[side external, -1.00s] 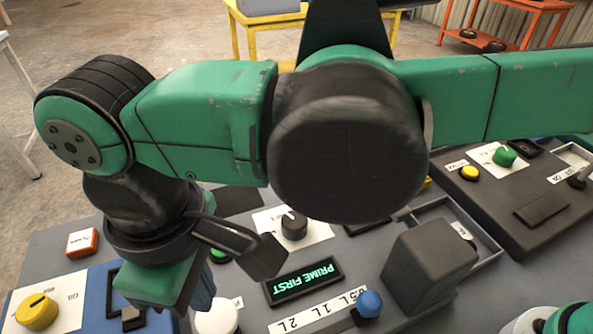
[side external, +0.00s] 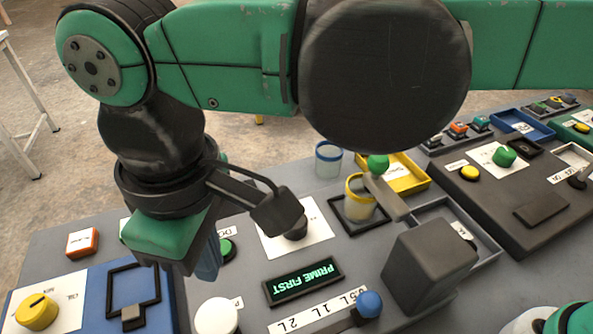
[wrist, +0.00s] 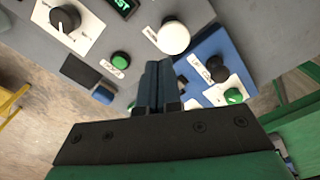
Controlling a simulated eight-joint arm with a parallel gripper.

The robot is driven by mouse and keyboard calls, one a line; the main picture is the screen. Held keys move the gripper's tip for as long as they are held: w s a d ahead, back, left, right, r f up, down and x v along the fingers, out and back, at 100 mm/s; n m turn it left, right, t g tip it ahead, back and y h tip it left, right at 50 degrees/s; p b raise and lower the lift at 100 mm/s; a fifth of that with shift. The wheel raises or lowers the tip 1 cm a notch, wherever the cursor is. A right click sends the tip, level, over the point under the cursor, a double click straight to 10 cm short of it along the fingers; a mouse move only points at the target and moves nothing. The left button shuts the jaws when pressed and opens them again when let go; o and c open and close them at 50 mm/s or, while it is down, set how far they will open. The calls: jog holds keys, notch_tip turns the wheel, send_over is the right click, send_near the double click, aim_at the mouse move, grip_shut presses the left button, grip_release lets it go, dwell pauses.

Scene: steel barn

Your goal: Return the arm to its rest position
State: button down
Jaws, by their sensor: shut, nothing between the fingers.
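My gripper (wrist: 158,85) is shut and empty in the wrist view, its two dark fingers together above the grey panel (wrist: 195,12). In the side view my gripper (side external: 207,262) hangs over the panel at the left, behind the white round knob, with its fingers pointing down. The green and black arm stretches across the top of the side view and hides part of the table behind it.
Below lie a display reading "PRIME FIRST" (side external: 303,281), a white round knob (side external: 217,316), a blue knob (side external: 369,304) and a dark grey block (side external: 428,265). A yellow-rimmed cup (side external: 359,197) and a blue-rimmed cup (side external: 328,160) stand farther back. Bare floor shows at left.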

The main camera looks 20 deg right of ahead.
jog(key=w+d+r+m+t+y, duration=0.1)
jog(key=w+d+m, duration=0.25)
jog(key=d, duration=0.65)
jog(key=w+d+r+m+t, duration=0.1)
jog(key=w+d+m+t, duration=0.15)
jog(key=w+d, duration=0.45)
jog(key=s+d+f+m+t, duration=0.1)
jog(key=s+d+f+m, duration=0.1)
jog(key=d, duration=0.6)
jog(key=s+d+f+m+t+h, duration=0.1)
jog(key=s+d+f+m+t, duration=0.1)
jog(key=d, duration=0.6)
jog(key=shift+s+f+m, duration=0.3)
jog(key=shift+s+m, duration=0.4)
jog(key=shift+s, duration=0.35)
jog(key=shift+d+t, duration=0.1)
jog(key=shift+t, duration=0.15)
